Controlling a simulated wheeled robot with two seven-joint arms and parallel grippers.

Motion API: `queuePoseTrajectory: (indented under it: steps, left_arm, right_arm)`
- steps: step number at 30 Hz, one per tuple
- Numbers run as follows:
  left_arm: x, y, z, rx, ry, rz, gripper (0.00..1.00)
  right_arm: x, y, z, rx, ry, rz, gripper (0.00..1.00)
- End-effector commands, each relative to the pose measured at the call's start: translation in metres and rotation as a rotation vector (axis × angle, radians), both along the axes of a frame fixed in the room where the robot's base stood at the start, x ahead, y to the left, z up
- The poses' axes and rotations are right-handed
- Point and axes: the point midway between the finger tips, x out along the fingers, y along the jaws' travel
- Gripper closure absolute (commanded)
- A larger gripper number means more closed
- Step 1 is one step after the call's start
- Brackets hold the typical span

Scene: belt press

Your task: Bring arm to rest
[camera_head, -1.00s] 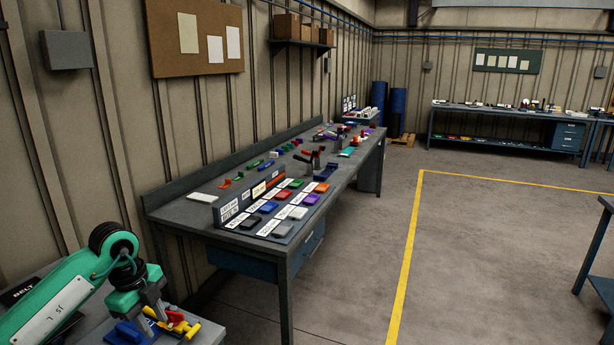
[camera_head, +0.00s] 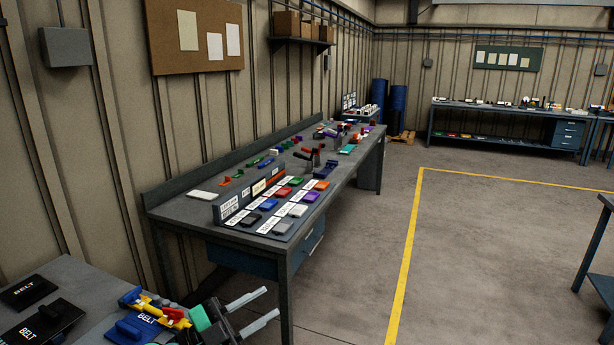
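My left gripper (camera_head: 271,302) is at the bottom of the head view. Its two grey fingers point right and stand apart with nothing between them. It is just right of a fixture with yellow and red parts (camera_head: 170,317), clear of it. Black plates marked BELT (camera_head: 29,291) lie on the same table. My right gripper is not in view.
A long workbench (camera_head: 180,210) with labelled coloured parts (camera_head: 268,204) stands along the left wall. Its front leg is close to my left gripper's fingers. Open floor (camera_head: 500,250) with a yellow line (camera_head: 408,270) lies to the right. Another bench (camera_head: 490,113) is at the back.

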Motion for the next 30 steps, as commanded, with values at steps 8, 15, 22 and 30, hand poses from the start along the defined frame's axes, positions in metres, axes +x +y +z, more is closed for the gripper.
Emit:
queuePoseTrajectory:
  steps: [8, 15, 22, 30]
  left_arm:
    - [0.01, 0.065, -0.016, -0.334, 0.199, 0.469, 0.7]
    - [-0.01, 0.128, -0.098, -0.383, 0.559, 0.879, 0.7]
    - [-0.08, 0.158, -0.201, -0.222, 1.022, 1.144, 0.7]
    - [-0.182, 0.156, -0.271, 0.051, 1.465, 1.195, 0.7]
  right_arm:
    - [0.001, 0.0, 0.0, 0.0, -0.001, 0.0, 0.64]
    - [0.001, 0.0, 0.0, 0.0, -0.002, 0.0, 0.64]
    - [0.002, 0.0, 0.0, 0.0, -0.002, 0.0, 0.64]
    - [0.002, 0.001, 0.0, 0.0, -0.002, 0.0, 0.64]
